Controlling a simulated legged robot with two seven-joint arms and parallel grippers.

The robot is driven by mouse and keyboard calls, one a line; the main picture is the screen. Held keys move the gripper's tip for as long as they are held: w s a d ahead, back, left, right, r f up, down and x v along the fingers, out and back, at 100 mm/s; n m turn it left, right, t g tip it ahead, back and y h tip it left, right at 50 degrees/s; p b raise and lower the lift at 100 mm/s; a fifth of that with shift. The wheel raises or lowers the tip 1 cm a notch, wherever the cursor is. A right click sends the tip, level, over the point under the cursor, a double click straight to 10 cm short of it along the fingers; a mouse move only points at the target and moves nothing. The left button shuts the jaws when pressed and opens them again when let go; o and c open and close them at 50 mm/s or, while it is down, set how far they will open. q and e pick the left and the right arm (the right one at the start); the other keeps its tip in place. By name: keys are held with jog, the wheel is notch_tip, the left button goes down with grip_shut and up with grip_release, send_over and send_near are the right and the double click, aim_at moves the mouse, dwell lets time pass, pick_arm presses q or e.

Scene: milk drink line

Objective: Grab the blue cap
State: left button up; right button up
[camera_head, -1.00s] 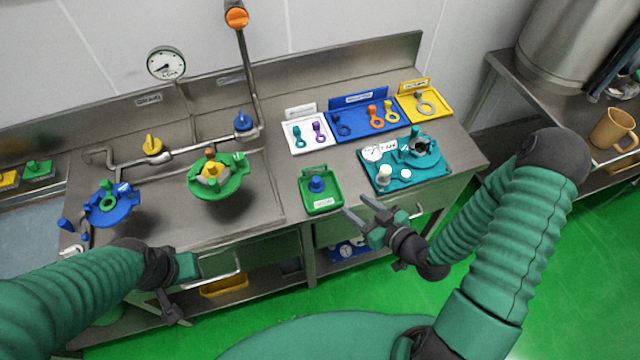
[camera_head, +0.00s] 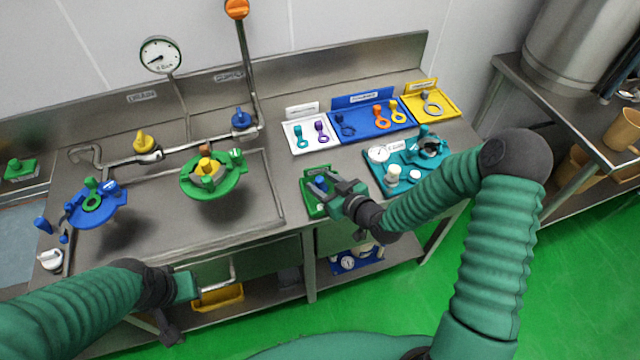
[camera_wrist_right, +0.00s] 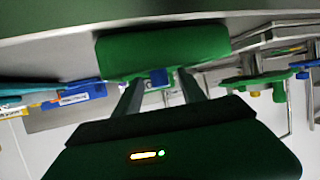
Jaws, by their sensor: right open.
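The blue cap (camera_head: 319,184) sits on the small green tray (camera_head: 308,204) at the front of the steel counter. It is partly hidden behind my right gripper in the head view. In the right wrist view the blue cap (camera_wrist_right: 159,78) shows between the two fingers, against the green tray (camera_wrist_right: 165,50). My right gripper (camera_head: 326,185) is open, its fingers reaching over the tray on either side of the cap. I cannot tell whether the fingers touch it. My left gripper (camera_head: 178,312) hangs in front of the counter at lower left, away from the cap; its fingers are not clear.
A teal tray (camera_head: 412,182) with a gauge and fittings lies right of the green tray. White (camera_head: 296,148), blue (camera_head: 362,133) and yellow (camera_head: 447,116) trays with ring tags stand behind. A green valve wheel (camera_head: 226,185) and blue wheel (camera_head: 110,206) are to the left.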

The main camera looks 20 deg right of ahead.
jog(key=shift+w+a+f, duration=0.15)
jog(key=shift+w+a, duration=0.1)
jog(key=shift+s+d, duration=0.1)
jog(key=shift+d, duration=0.25)
jog(key=c, duration=0.8)
grip_shut()
pick_arm(q)
jog(key=shift+a, duration=0.15)
pick_arm(e)
jog(key=shift+a, duration=0.2)
